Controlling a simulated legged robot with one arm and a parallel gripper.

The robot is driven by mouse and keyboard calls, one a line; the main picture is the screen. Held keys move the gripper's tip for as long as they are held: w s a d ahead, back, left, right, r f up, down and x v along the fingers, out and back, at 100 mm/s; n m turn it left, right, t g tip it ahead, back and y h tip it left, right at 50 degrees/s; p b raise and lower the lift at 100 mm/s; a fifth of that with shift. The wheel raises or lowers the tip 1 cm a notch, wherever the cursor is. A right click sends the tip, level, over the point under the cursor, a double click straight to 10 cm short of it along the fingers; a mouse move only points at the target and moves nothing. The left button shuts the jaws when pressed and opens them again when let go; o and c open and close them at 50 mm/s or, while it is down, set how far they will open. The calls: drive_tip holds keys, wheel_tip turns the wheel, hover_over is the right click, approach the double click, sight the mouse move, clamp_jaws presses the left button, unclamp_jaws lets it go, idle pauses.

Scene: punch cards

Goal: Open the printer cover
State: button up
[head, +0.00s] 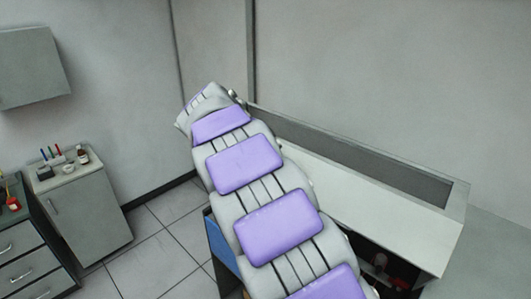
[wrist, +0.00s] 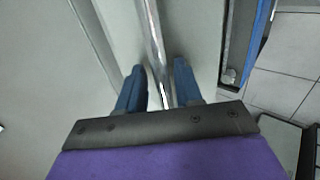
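In the wrist view my gripper (wrist: 158,68) has its two blue fingers apart. A shiny metal bar (wrist: 151,40) runs lengthwise through the gap between them; I cannot tell whether either finger touches it. Pale flat panels (wrist: 195,30) lie on both sides of the bar. In the head view my purple and grey arm reaches away toward the back wall, and its fingers are hidden. I cannot make out a printer or its cover for certain in either view.
A white-topped unit (head: 400,225) with a low grey back panel stands right of my arm, dark and open below. A blue panel (head: 221,252) shows left of my arm. Cabinets (head: 88,215) with small bottles stand at left. The tiled floor (head: 160,245) between is clear.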

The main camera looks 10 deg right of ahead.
drive_tip(key=shift+a, duration=0.5)
drive_tip(key=v, duration=1.7)
drive_tip(key=shift+a, duration=0.25)
